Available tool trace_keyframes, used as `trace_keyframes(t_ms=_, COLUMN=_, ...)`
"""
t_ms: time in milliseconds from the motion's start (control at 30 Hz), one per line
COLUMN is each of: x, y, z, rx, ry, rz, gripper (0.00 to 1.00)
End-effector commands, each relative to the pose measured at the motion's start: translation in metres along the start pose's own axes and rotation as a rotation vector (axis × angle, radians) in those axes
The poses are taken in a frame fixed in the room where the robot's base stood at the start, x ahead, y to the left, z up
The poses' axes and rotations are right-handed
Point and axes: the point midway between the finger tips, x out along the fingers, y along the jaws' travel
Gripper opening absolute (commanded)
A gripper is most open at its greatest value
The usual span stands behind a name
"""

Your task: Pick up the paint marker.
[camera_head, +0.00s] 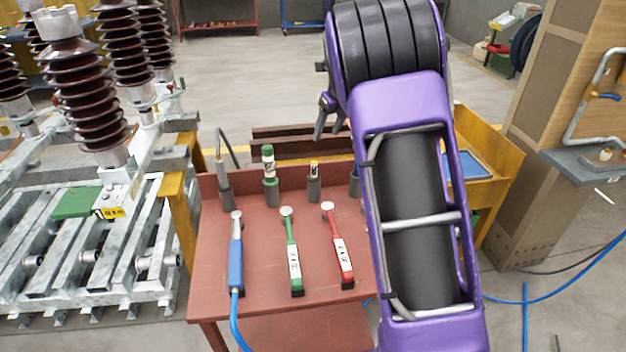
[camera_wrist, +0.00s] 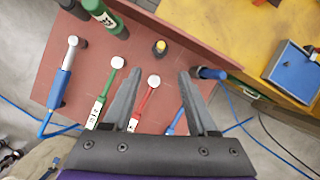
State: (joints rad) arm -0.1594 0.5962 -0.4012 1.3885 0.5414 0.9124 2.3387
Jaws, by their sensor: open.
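Two upright marker-like things stand in holders along the back of the red table; I cannot tell for sure which is the paint marker. One is short with a yellow top (camera_head: 314,168), in a grey holder (camera_head: 314,190). The other is a green-and-white cylinder (camera_head: 268,160) to its left. In the wrist view, the yellow-topped one (camera_wrist: 160,46) lies ahead of my gripper (camera_wrist: 160,75), centred between the fingers, beyond the tips. The green-and-white one (camera_wrist: 100,14) is at upper left.
A blue tool (camera_head: 236,262) with a hose, a green-handled tool (camera_head: 292,255) and a red-handled tool (camera_head: 339,250) lie on the red table (camera_head: 212,285). A cabled probe (camera_head: 223,172) stands at back left. A yellow bench (camera_head: 490,185) is at right.

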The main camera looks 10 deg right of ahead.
Motion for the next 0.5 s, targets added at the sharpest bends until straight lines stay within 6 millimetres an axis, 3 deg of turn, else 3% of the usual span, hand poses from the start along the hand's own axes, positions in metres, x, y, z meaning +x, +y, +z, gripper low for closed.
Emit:
trace_keyframes(t_ms=300, x=0.071, y=-0.001, z=-0.001, rx=-0.004, ry=0.003, rz=-0.002, gripper=0.58)
trace_keyframes(t_ms=500, x=0.102, y=-0.001, z=0.000, rx=-0.006, ry=0.002, rz=-0.003, gripper=0.58)
